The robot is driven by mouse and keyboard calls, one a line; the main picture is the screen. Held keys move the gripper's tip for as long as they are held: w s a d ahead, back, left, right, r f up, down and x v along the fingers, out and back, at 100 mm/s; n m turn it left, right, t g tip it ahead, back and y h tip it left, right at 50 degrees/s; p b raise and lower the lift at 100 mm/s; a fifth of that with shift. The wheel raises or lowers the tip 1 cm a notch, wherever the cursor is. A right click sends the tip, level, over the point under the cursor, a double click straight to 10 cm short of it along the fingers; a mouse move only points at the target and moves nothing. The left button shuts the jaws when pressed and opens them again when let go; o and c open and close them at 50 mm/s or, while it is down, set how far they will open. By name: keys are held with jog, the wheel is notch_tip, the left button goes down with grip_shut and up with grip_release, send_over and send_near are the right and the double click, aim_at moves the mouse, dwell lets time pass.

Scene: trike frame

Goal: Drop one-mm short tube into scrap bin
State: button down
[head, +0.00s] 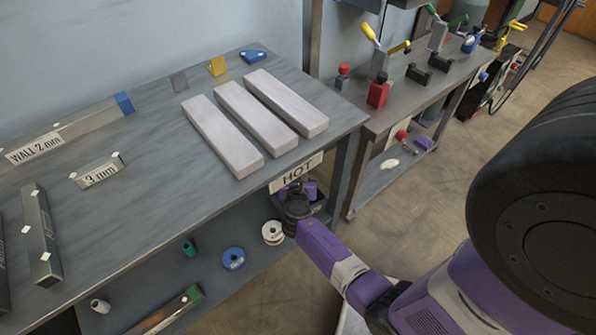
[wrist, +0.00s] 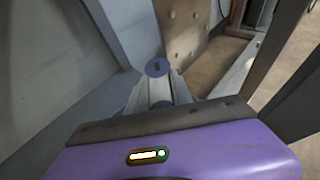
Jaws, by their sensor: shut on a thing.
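My gripper (wrist: 158,92) is shut on a short tube; in the wrist view the tube's round blue-purple end (wrist: 157,67) shows at the fingertips. In the head view my arm reaches under the right end of the workbench, below the HOT sign (head: 296,173), and the gripper is mostly hidden there. A purple patch (head: 311,190) shows there. Whether the tube is inside or above the container cannot be told.
The workbench top (head: 150,165) carries three pale bars (head: 256,115) and labelled tubes, one marked 3 mm (head: 100,173). The lower shelf (head: 215,285) holds a white spool (head: 272,232), a blue spool (head: 233,258) and a green piece (head: 189,248). A bench leg (head: 345,165) stands close by.

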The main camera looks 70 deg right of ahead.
jog(key=shift+f+b, duration=2.05)
jog(key=shift+f, duration=0.25)
jog(key=c, duration=1.1)
grip_release()
jog(key=shift+o, duration=0.2)
jog(key=p+v, duration=0.3)
jog(key=v, duration=0.5)
